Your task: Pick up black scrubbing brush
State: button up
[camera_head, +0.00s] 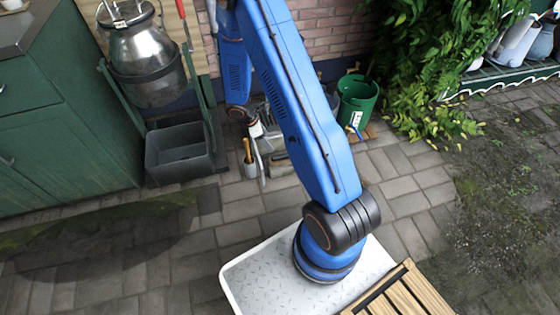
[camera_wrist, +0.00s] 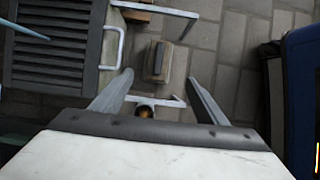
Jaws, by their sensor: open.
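In the wrist view, a small block-shaped brush (camera_wrist: 158,62) with a tan body and a dark strip on top lies on the grey paving, beyond my fingertips. My gripper (camera_wrist: 160,78) is open, its two grey fingers apart and the brush lined up with the gap between them. Nothing is held. A pale bracket-like bar and a small orange-brown round thing (camera_wrist: 145,111) show between the finger bases. In the head view my gripper (camera_head: 260,162) hangs low near the wall; I cannot clearly make out the brush among the clutter there.
A dark slatted panel (camera_wrist: 55,45) with a pale frame (camera_wrist: 113,35) stands left of the fingers. In the head view, a grey bin (camera_head: 178,155) stands left, a green bucket (camera_head: 357,100) right. Paving in front is mostly clear.

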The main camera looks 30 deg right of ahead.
send_near(279, 155)
jog(key=x, duration=0.5)
jog(key=shift+s+f, duration=0.15)
jog(key=shift+s, duration=0.25)
jog(key=shift+w+x, duration=0.15)
jog(key=shift+x, duration=1.25)
jog(key=shift+w+x, duration=0.15)
jog(key=shift+x, duration=1.25)
jog(key=shift+s, duration=0.1)
jog(key=c, duration=1.3)
notch_tip(279, 155, up, 10)
jog(key=shift+r, duration=0.1)
